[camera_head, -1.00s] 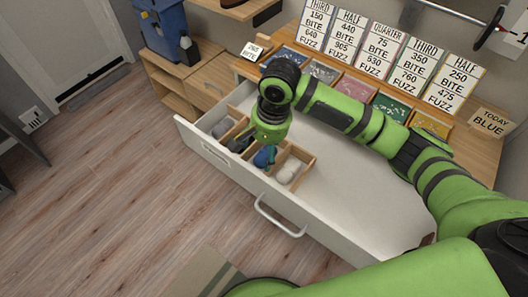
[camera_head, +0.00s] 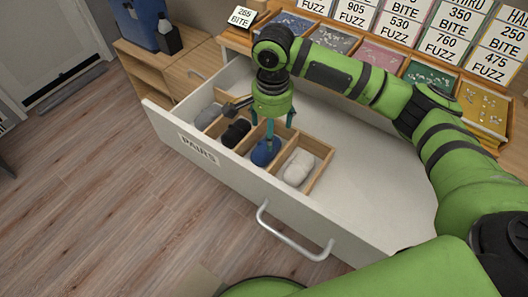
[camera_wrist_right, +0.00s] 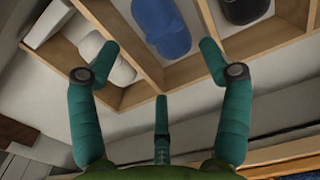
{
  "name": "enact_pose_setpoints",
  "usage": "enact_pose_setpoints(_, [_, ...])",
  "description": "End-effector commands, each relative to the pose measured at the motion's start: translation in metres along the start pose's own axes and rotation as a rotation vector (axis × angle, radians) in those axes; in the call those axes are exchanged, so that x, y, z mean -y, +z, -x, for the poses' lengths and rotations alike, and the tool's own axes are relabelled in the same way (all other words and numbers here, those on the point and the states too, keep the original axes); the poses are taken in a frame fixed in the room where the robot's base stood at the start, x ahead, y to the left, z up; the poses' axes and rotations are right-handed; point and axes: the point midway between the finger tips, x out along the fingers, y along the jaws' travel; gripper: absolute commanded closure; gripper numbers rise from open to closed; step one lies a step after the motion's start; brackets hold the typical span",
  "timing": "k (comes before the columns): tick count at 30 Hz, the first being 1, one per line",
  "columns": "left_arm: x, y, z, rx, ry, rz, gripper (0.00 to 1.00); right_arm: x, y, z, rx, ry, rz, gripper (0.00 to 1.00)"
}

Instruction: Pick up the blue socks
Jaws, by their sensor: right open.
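The blue socks (camera_head: 266,151) are a rolled bundle in a wooden compartment of the open white drawer, between black socks (camera_head: 235,133) and white socks (camera_head: 298,168). My right gripper (camera_head: 265,126) is open and empty above the divided section, its fingers spread. One finger partly covers the blue socks in the head view. In the right wrist view the blue socks (camera_wrist_right: 162,25) lie beyond the fingertips of my right gripper (camera_wrist_right: 160,68), at the top edge. I cannot tell whether any finger touches them. My left gripper is not in view.
Wooden dividers (camera_head: 318,178) and the drawer's front wall (camera_head: 200,152) edge the compartments. Grey socks (camera_head: 207,117) lie in the compartment at left. The drawer's right part (camera_head: 365,170) is empty. Sample trays (camera_head: 430,75) and number cards stand on the desk behind.

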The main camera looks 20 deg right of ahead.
Motion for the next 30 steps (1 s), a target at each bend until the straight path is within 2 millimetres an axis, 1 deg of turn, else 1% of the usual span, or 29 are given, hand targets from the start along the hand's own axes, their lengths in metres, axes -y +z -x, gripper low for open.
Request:
enact_pose_setpoints(1, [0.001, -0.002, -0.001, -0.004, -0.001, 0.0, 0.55, -0.001, 0.0, -0.006, 0.0, 0.002, 0.0, 0.22])
enact_pose_setpoints(4, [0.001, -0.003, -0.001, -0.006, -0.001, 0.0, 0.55, -0.001, 0.001, -0.016, 0.0, 0.003, 0.0, 0.22])
enact_pose_setpoints(8, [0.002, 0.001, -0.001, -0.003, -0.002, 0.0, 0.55, -0.001, 0.003, -0.033, 0.0, 0.003, 0.001, 0.22])
enact_pose_setpoints(12, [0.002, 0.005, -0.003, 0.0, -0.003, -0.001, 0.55, 0.0, 0.004, -0.054, 0.0, 0.003, 0.0, 0.22])
enact_pose_setpoints(15, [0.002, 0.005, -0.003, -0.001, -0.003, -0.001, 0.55, 0.0, 0.004, -0.063, -0.001, 0.002, 0.001, 0.22])
enact_pose_setpoints(18, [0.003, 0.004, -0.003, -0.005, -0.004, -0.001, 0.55, 0.0, 0.004, -0.067, -0.001, 0.001, 0.002, 0.22])
enact_pose_setpoints(23, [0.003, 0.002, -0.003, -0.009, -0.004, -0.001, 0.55, 0.0, 0.004, -0.066, -0.001, 0.001, 0.002, 0.22])
enact_pose_setpoints(24, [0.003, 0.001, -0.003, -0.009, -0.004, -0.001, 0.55, 0.0, 0.004, -0.066, -0.001, 0.001, 0.002, 0.3])
enact_pose_setpoints(26, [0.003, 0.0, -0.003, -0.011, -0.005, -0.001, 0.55, 0.0, 0.004, -0.066, -0.001, 0.001, 0.002, 0.54])
enact_pose_setpoints(27, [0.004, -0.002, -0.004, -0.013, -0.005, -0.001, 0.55, 0.0, 0.004, -0.066, -0.001, 0.001, 0.002, 0.61])
enact_pose_setpoints(30, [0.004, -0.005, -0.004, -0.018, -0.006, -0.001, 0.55, 0.0, 0.004, -0.066, -0.001, 0.001, 0.002, 0.61])
